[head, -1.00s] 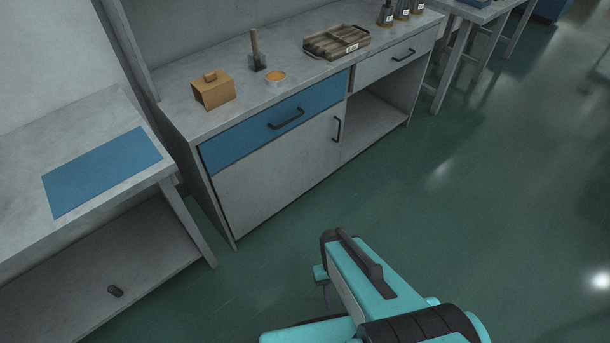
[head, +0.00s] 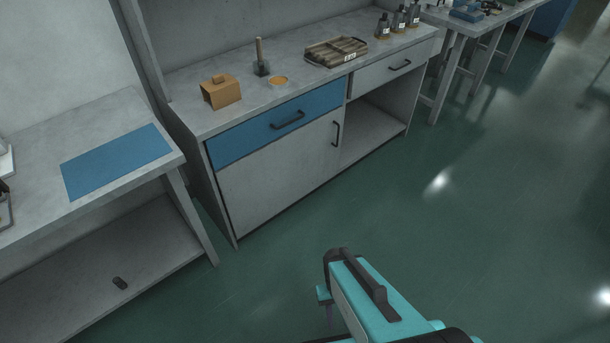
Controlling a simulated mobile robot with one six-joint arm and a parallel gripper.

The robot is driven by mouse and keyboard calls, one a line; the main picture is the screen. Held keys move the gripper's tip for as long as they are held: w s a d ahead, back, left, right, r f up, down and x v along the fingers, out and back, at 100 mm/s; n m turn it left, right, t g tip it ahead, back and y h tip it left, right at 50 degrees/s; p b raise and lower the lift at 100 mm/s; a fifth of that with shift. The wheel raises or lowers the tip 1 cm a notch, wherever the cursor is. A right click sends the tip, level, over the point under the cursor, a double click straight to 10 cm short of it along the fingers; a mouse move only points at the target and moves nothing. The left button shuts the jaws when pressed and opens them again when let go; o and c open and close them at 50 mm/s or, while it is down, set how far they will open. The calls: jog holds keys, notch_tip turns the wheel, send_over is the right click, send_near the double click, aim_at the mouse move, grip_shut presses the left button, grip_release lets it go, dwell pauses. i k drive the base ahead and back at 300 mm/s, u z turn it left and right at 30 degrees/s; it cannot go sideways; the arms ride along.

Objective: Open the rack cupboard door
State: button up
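A grey cupboard door (head: 279,180) sits under a blue drawer front (head: 278,122) in the grey workbench. The door is shut, and its dark upright bar handle (head: 336,134) is near its right edge. The blue drawer has its own dark handle (head: 288,121) and is shut. My turquoise and black arm shows at the bottom centre, well apart from the door across the floor. I cannot make out gripper fingertips in the head view.
A side table with a blue mat (head: 116,161) stands left. Green floor (head: 440,230) is clear in front.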

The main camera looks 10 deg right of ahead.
aim_at(254, 188)
jog(key=u, duration=0.15)
jog(key=i, duration=0.9)
jog(key=z, duration=0.2)
jog(key=k, duration=0.5)
jog(key=u, duration=0.45)
jog(key=i, duration=0.1)
